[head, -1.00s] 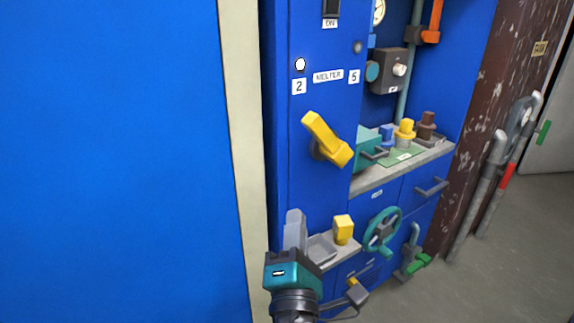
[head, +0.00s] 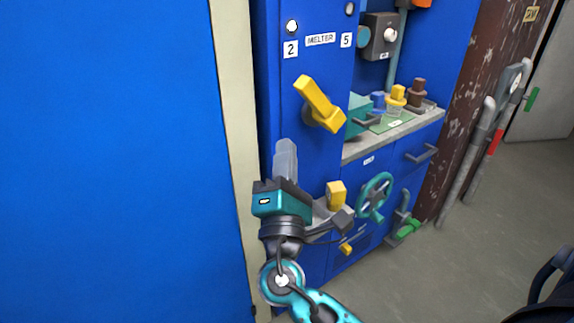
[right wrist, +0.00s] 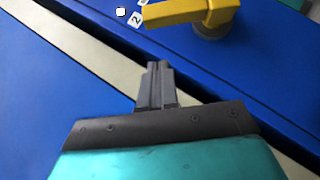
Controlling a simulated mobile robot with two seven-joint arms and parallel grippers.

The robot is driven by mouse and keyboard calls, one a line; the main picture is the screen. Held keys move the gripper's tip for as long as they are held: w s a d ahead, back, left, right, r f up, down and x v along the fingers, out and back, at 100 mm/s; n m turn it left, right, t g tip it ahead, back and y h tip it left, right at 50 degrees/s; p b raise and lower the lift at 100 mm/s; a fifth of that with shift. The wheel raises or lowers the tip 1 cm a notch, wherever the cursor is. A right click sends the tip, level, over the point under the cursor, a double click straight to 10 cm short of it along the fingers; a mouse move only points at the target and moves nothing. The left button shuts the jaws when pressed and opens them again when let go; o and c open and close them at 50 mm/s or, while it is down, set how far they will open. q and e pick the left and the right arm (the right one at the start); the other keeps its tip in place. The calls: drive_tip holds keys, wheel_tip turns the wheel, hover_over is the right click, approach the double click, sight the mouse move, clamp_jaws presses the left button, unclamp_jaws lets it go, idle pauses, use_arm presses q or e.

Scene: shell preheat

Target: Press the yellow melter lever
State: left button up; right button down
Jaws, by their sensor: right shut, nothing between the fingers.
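The yellow melter lever (head: 320,104) is mounted on the front of the blue cabinet, slanting from upper left to lower right. It sits under the plate reading MELTER (head: 320,39), with a 2 and a 5 on either side. It also shows at the top of the right wrist view (right wrist: 198,12). My right gripper (head: 286,150) is shut and empty, pointing up, below and left of the lever and apart from it. Its closed fingers also show in the right wrist view (right wrist: 157,75). My left gripper is not in view.
A yellow block (head: 336,194) and a teal handwheel (head: 374,196) are right of my right gripper. A grey counter (head: 385,142) with small coloured items stands right of the lever. A blue panel (head: 110,160) fills the left.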

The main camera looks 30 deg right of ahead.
sight(302, 94)
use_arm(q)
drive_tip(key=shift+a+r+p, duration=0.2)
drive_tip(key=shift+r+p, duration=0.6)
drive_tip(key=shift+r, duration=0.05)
use_arm(e)
drive_tip(key=shift+w+d+r, duration=0.65)
drive_tip(key=shift+d+r, duration=0.15)
drive_tip(key=shift+d, duration=0.1)
drive_tip(key=shift+w+d+r, duration=0.7)
drive_tip(key=shift+d+r, duration=0.1)
drive_tip(key=shift+d, duration=0.1)
drive_tip(key=shift+w+d+r, duration=0.65)
drive_tip(key=shift+d+r, duration=0.15)
drive_tip(key=shift+d, duration=0.1)
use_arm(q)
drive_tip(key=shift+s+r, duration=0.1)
